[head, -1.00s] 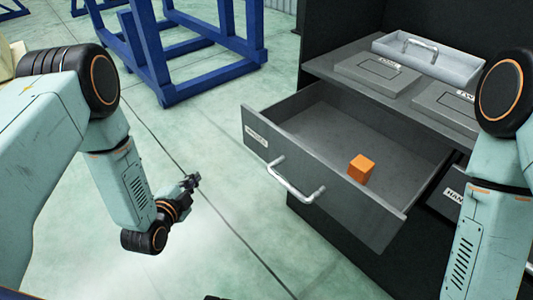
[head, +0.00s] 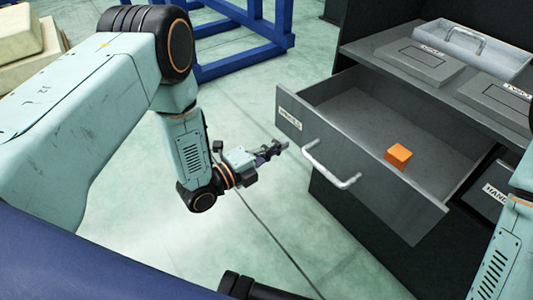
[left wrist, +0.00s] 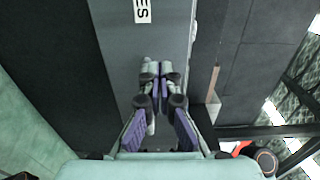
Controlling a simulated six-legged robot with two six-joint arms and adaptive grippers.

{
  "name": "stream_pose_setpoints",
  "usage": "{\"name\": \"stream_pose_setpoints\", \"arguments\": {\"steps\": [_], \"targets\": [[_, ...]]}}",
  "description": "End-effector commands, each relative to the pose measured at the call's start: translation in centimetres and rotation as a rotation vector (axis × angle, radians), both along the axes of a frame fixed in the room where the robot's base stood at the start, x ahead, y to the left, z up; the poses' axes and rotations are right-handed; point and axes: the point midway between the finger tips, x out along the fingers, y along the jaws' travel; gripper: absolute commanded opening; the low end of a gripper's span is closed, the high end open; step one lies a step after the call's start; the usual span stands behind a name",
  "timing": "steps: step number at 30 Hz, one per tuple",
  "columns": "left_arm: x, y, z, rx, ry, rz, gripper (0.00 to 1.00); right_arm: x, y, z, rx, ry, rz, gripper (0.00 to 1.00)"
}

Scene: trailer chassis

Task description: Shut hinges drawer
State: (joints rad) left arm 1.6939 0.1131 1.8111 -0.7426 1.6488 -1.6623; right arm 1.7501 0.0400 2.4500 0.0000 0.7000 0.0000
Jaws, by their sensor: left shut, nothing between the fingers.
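The hinges drawer (head: 360,165) is pulled out of the dark cabinet, its grey front facing me. Its label (head: 289,120) is near the left end of the front, and a silver bar handle (head: 328,168) is mid-front. An orange block (head: 398,154) lies inside the drawer. My left gripper (head: 281,147) is shut and empty, just left of the handle and close to the drawer front. In the left wrist view the shut fingers (left wrist: 154,72) point at the grey drawer front (left wrist: 150,42), below a label (left wrist: 142,11) ending in "ES". Contact cannot be told. My right gripper is out of view.
The cabinet top (head: 386,47) carries grey lidded panels and a light tray (head: 455,52) with a handle. Another labelled drawer front (head: 490,194) is at the lower right. A blue frame (head: 245,50) stands behind.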

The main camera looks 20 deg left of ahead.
Motion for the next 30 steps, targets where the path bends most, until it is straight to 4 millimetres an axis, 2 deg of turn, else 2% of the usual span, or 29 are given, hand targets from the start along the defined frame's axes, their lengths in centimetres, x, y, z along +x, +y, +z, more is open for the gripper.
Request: {"name": "stream_pose_setpoints", "arguments": {"steps": [6, 13, 18, 30], "targets": [[3.3, -2.4, -0.1, 0.0, -0.004, -0.004, 0.0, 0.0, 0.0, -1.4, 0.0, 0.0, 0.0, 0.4], [5.8, -4.0, -0.1, -0.001, -0.001, -0.002, 0.0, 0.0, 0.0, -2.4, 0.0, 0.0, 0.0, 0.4], [6.5, -4.5, 0.0, -0.001, 0.001, -0.002, 0.0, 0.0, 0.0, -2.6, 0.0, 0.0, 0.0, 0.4], [6.6, -4.5, 0.0, -0.001, 0.001, -0.001, 0.0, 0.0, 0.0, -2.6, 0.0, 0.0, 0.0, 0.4]]}}
